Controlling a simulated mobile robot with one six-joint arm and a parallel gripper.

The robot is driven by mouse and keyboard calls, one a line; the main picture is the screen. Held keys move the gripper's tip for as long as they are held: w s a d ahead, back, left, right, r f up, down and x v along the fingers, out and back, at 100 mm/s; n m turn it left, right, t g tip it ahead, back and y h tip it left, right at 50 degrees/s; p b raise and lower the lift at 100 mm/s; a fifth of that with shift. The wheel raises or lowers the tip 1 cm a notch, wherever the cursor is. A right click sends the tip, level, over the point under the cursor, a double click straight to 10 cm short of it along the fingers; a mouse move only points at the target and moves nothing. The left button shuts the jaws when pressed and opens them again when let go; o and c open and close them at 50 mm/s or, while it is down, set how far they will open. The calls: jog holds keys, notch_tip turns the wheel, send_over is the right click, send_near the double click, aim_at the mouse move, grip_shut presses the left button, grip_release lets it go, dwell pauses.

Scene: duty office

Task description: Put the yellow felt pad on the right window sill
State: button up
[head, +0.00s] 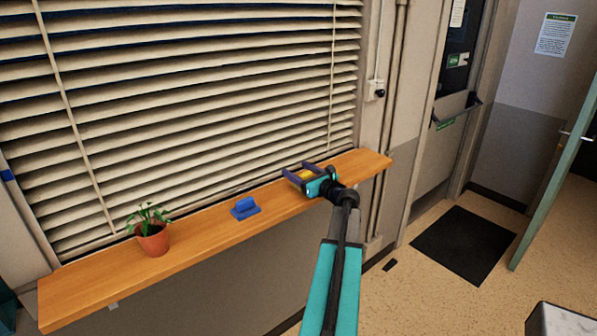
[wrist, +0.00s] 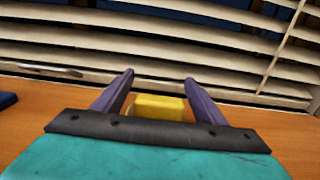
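The yellow felt pad (head: 305,175) is at the wooden window sill (head: 220,221), towards its right end. In the wrist view the yellow pad (wrist: 159,107) sits between the two fingers, close to the palm, and its lower part is hidden by my gripper body. My gripper (head: 297,168) reaches over the sill with its fingers pointing towards the blinds. In the wrist view my gripper (wrist: 159,77) has its fingers spread, with a narrow gap visible beside the pad. The pad seems to rest on the sill, though its underside is hidden.
A blue block-like object (head: 245,208) lies mid-sill, left of my gripper. A potted plant (head: 152,238) stands farther left. Blinds (head: 200,100) rise behind the sill. The sill's right end (head: 372,161) is clear. A dark mat (head: 463,244) lies on the floor at right.

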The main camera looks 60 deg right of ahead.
jog(key=shift+r, duration=0.2)
jog(key=b+v, duration=0.2)
jog(key=v, duration=0.9)
jog(key=shift+f+b, duration=0.1)
jog(key=shift+b, duration=0.3)
jog(key=shift+s+a, duration=0.1)
jog(key=shift+s, duration=0.4)
